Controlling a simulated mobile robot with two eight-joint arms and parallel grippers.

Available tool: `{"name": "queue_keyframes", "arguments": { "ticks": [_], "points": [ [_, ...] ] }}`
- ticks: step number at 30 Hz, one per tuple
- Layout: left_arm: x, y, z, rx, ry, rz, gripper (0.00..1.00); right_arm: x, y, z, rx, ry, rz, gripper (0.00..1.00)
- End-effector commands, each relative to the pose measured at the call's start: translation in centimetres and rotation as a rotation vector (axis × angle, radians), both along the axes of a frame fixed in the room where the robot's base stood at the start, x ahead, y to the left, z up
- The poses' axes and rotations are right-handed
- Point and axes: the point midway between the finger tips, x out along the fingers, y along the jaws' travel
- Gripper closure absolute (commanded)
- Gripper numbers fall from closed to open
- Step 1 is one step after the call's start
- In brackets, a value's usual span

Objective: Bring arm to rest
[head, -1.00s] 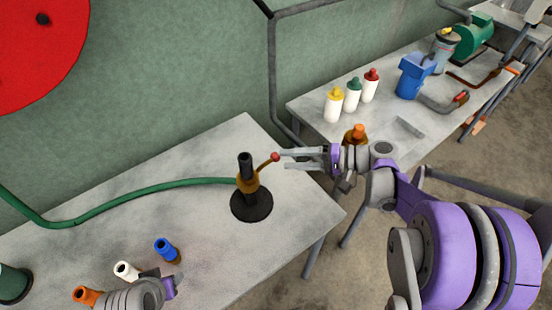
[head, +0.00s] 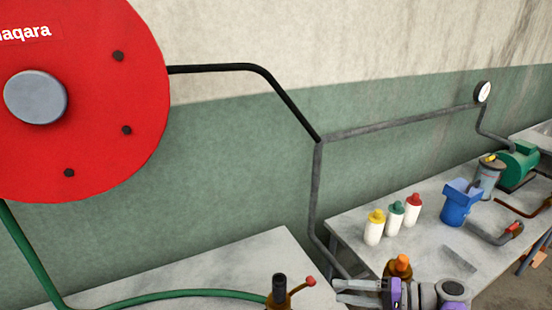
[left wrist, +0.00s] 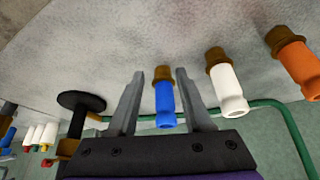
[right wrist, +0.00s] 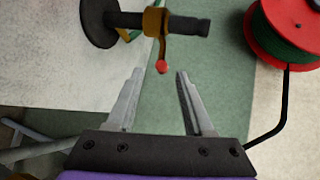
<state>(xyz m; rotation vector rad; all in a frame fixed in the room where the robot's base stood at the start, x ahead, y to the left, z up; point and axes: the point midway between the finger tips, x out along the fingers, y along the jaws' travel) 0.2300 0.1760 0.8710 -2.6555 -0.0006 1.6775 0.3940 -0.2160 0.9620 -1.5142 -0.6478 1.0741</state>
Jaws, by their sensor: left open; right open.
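My right gripper (head: 338,291) is at the bottom edge of the head view, open and empty. It points left at the red-knobbed lever of a valve on a black pipe (head: 279,288), with a small gap between. The right wrist view shows the red knob (right wrist: 162,67) just beyond my open fingertips (right wrist: 159,73). My left gripper is outside the head view. In the left wrist view its fingers (left wrist: 160,74) are open, with a blue nozzle (left wrist: 165,103) seen between them; it does not look gripped. White (left wrist: 227,88) and orange (left wrist: 297,65) nozzles lie to the right.
A red hose reel (head: 110,80) hangs on the wall with a green hose (head: 30,262) running down to the near table (head: 230,262). Capped bottles (head: 396,218), a blue hopper (head: 460,205) and a green machine (head: 518,163) stand on the far table. Grey pipes run along the wall.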

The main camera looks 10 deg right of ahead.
Motion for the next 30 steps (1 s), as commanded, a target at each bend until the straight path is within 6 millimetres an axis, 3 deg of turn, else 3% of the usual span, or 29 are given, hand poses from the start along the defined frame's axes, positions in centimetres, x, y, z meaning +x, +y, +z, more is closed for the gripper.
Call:
{"name": "queue_keyframes", "arguments": {
  "ticks": [6,10,15,18,24,30],
  "points": [
    [0.3,0.0,1.7,0.000,-0.006,0.000,0.50,-3.9,5.6,-1.6,-0.302,0.130,0.033,0.48],
    [0.6,0.0,2.9,0.000,-0.011,0.000,0.50,-7.8,7.2,-3.1,-0.579,0.162,0.056,0.48],
    [1.0,0.0,4.4,0.000,-0.019,0.000,0.50,-12.3,6.5,-4.0,-0.939,0.096,0.087,0.48],
    [1.2,0.0,5.0,0.000,-0.022,0.000,0.50,-13.8,5.5,-4.0,-1.108,0.022,0.102,0.48],
    [1.4,0.0,5.7,0.000,-0.026,0.000,0.50,-14.9,4.2,-3.5,-1.299,-0.096,0.120,0.48],
    [1.4,0.0,5.7,0.000,-0.026,0.000,0.50,-15.0,3.9,-3.4,-1.331,-0.116,0.121,0.48]
  ]
}}
